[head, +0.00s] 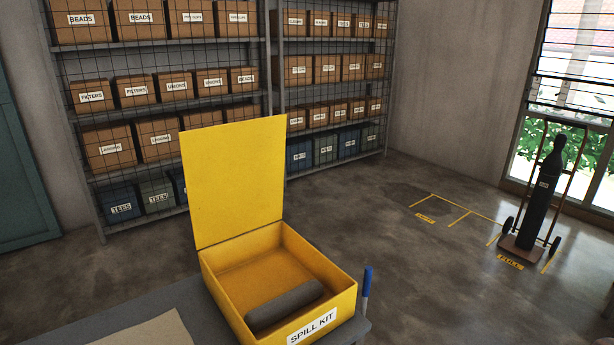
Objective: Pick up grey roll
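A dark grey roll (284,306) lies inside an open yellow box (222,294) marked SPILL KIT. The roll rests on the box floor near the front wall, lying at a slant. The yellow lid (235,180) stands upright at the back left of the box. The box sits on a grey table top (150,311). The front wall hides a little of the roll's lower side. Neither of my grippers is in view.
A tan sheet (150,331) lies at the front left. Shelves with cartons (172,83) stand behind. A gas cylinder (546,195) on a trolley is at right. Open floor lies between.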

